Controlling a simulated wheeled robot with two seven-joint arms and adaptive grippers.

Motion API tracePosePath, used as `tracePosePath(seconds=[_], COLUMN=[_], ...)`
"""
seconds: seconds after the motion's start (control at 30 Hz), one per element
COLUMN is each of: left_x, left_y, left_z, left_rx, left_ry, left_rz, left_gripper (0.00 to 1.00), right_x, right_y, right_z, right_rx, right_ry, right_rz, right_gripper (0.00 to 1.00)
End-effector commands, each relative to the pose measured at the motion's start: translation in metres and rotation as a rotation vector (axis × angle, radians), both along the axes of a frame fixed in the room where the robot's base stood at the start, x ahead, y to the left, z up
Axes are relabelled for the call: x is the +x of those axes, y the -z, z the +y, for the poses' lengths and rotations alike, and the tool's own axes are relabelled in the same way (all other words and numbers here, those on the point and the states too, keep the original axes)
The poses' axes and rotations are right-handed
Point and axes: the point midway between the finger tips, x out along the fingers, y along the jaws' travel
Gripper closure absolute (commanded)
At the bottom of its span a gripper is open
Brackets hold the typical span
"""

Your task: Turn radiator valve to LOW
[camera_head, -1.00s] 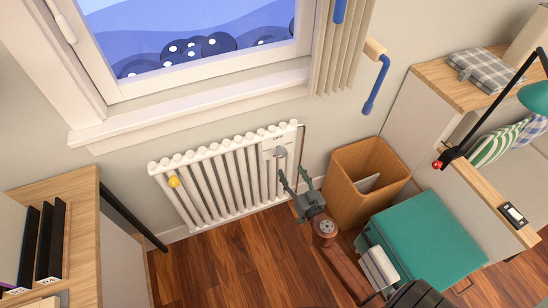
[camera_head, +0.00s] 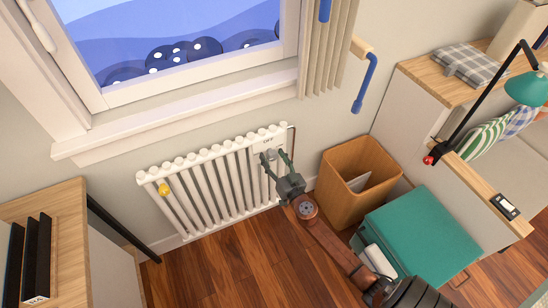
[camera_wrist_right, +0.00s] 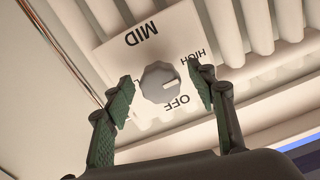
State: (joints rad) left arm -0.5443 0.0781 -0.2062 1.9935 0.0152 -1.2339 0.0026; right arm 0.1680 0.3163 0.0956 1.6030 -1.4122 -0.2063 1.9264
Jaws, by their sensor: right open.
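The white radiator (camera_head: 215,180) is on the wall under the window. Its grey valve knob (camera_head: 271,154) is at its right end and is partly hidden by my right gripper in the head view. In the right wrist view the knob (camera_wrist_right: 160,82) sits on a white dial plate (camera_wrist_right: 112,52), seen upside down, with MID, HIGH and OFF readable. The fourth label is mostly hidden behind the left finger. A pale mark on the knob points between HIGH and OFF. My right gripper (camera_head: 274,160) is open, its fingers on either side of the knob with gaps. My left gripper is out of view.
A yellow knob (camera_head: 164,189) is at the radiator's left end. A brown bin (camera_head: 345,205) and a teal-topped stool (camera_head: 420,232) stand right of my right arm. A thin pipe (camera_head: 294,150) runs beside the radiator. The wooden floor (camera_head: 235,265) ahead is clear.

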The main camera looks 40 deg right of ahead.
Motion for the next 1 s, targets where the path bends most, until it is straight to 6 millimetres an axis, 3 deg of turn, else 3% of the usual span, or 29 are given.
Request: tracePosePath(seconds=[0.1, 0.7, 1.0], left_x=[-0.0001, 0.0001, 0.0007], left_y=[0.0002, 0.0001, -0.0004], left_z=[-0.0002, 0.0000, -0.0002], left_rx=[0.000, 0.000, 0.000], left_ry=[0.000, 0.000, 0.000], left_rz=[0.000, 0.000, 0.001], left_gripper=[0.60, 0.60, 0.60], right_x=[-0.0002, -0.0007, -0.0009], right_y=[0.0001, 0.0002, 0.0008], right_z=[0.0000, -0.0004, -0.0013], right_rx=[0.000, 0.000, -0.030], right_ry=[0.000, 0.001, 0.003], right_rz=[0.000, 0.000, 0.008], right_gripper=[0.49, 0.90, 0.91])
